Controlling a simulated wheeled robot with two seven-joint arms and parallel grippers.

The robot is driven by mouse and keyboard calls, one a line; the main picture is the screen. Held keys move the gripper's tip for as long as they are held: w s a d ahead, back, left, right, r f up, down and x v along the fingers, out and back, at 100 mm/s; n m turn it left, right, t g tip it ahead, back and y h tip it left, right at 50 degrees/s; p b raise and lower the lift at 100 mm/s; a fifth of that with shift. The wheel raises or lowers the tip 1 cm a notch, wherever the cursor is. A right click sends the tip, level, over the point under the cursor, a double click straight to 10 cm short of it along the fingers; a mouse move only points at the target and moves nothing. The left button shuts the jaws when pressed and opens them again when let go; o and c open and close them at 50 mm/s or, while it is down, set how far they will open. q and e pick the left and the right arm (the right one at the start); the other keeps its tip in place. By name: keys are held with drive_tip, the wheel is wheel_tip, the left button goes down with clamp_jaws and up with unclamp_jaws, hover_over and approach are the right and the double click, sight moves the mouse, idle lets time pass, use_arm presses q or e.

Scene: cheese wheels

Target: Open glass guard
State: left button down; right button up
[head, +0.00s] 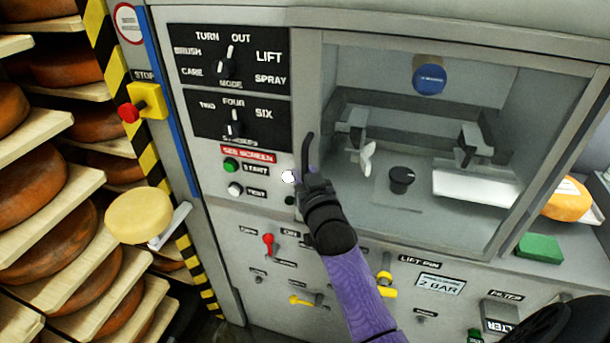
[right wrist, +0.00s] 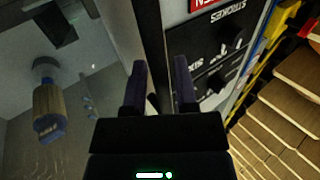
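The glass guard (head: 440,52) is a large framed pane on the front of the grey machine in the head view. It looks shut, with the machine's inside visible through it. My right gripper (head: 309,158) is in front of the frame's left upright, beside the control panel. In the right wrist view my right gripper (right wrist: 160,82) has its two fingers apart with nothing held between them. The dark edge of the guard frame (right wrist: 152,35) runs between the fingers in that picture. Whether they touch it I cannot tell.
Left of the guard are the knob panel (head: 233,65), a green start button (head: 231,165) and a red stop knob (head: 129,112). Shelves of cheese wheels (head: 43,213) stand at far left. Levers (head: 268,243) stick out below. A green block (head: 540,247) lies at right.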

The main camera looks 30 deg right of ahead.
clamp_jaws()
idle(1.1)
